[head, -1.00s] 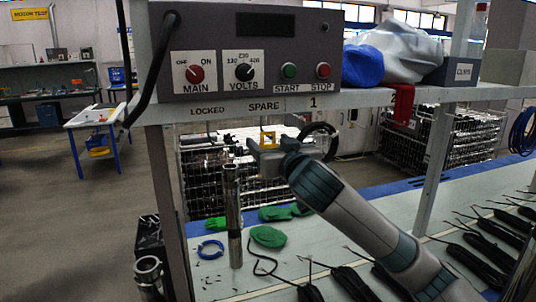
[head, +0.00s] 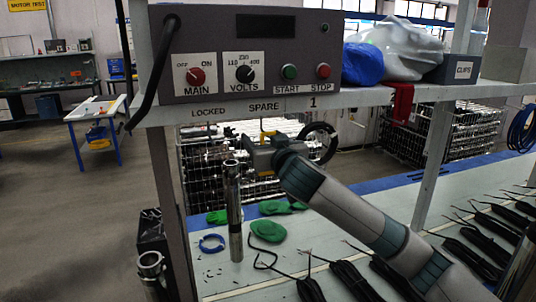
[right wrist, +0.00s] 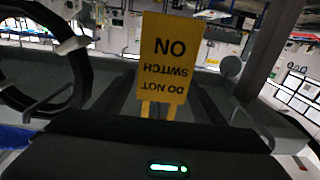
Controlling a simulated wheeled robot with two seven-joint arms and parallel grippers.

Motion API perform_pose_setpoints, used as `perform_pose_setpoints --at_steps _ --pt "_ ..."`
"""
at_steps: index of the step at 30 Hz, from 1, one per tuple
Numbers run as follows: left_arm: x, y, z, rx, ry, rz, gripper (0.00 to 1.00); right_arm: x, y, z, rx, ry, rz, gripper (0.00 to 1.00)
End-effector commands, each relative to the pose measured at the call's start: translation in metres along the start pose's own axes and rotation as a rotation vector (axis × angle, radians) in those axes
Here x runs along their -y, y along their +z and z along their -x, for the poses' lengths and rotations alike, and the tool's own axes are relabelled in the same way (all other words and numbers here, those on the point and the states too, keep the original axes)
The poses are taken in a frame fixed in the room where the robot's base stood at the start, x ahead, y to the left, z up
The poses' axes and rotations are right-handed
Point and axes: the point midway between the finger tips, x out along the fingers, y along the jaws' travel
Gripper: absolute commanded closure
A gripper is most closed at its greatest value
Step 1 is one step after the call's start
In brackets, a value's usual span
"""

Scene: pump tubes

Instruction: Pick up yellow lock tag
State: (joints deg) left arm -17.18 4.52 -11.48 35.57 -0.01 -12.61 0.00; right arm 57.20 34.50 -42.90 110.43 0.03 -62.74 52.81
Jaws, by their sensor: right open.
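The yellow lock tag (right wrist: 166,60) is large in the right wrist view, where its words "DO NOT SWITCH ON" appear upside down. In the head view a small part of the tag (head: 265,134) shows below the shelf edge, near the SPARE label, mostly hidden by my right gripper (head: 262,150). My right gripper is open, and in the right wrist view the tag stands between its dark fingers (right wrist: 162,100). I cannot tell whether either finger touches it. My left gripper is not in view.
The control panel (head: 245,50) sits on the shelf (head: 370,98) above my right gripper. A metal tube (head: 234,215) stands upright on the bench (head: 280,283). Green items (head: 268,231), a blue ring (head: 211,243) and black cable bundles (head: 355,280) lie there. A shelf post (head: 428,175) stands right.

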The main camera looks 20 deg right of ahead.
Motion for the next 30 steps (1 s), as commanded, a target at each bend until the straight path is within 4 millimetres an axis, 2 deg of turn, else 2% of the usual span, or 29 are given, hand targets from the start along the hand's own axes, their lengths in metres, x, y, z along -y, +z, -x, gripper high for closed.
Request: perform_pose_setpoints --at_steps 10,11,16,30 --pt "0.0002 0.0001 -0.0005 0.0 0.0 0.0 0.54 0.0002 0.0001 0.0004 0.0 0.0 0.0 0.36" --pt "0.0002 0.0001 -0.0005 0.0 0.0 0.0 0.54 0.0002 0.0001 0.0004 0.0 0.0 0.0 0.38" --pt "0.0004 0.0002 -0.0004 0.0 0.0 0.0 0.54 0.0002 0.0001 0.0005 0.0 0.0 0.0 0.79" --pt "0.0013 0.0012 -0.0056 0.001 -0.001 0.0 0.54 0.0002 -0.0054 0.0003 -0.002 0.0 -0.001 0.8"
